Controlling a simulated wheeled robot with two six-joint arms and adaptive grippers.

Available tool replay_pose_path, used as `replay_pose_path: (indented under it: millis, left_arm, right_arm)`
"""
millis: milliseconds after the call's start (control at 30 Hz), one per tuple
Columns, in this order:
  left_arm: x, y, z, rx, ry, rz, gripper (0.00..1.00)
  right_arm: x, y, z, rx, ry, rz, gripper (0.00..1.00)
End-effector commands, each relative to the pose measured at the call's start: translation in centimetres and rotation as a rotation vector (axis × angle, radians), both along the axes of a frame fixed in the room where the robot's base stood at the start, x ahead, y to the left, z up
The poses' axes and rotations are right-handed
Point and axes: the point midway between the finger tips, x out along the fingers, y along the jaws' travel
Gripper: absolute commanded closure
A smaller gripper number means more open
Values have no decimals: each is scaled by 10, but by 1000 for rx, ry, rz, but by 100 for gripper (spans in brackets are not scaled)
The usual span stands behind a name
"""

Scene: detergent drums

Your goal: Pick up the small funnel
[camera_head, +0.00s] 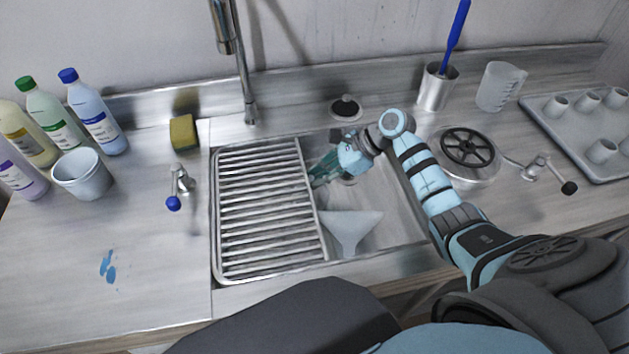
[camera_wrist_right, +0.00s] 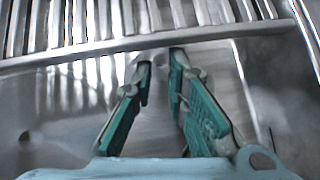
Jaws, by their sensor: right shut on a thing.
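A pale, whitish funnel (camera_head: 350,230) with a wide top edge and a stem pointing toward the front lies in the right part of the sink, against the front side. My right gripper (camera_head: 318,179) reaches down into the sink beside the rack's right edge, behind the funnel and apart from it. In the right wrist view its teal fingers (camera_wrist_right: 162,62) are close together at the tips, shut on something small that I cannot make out. The funnel does not show in that view. My left gripper is not in view.
A metal drying rack (camera_head: 262,210) covers the sink's left part. A tap (camera_head: 243,75) rises behind it. Several bottles (camera_head: 98,122) and a white bucket (camera_head: 82,175) stand left. A steel cup (camera_head: 436,90), a clear jug (camera_head: 499,87) and a tray (camera_head: 574,140) stand right.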

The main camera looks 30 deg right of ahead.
Motion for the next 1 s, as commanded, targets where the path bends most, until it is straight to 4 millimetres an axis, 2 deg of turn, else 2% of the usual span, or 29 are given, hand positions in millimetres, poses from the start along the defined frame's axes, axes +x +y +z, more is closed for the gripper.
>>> replay_pose_path:
  millis: [167, 400, 600, 733, 1000]
  left_arm:
    - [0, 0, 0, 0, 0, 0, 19]
    - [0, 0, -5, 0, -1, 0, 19]
    - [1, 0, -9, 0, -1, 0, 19]
    - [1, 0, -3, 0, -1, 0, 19]
    - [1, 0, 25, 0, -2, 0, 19]
  right_arm:
    - [-8, -21, 16, -6, -1, -1, 100]
    - [-34, -79, 48, -8, 0, -3, 100]
    - [-50, -116, 70, -4, 0, -1, 100]
    - [-54, -125, 88, -2, -2, 1, 100]
    - [-55, -125, 139, -1, -3, 1, 100]
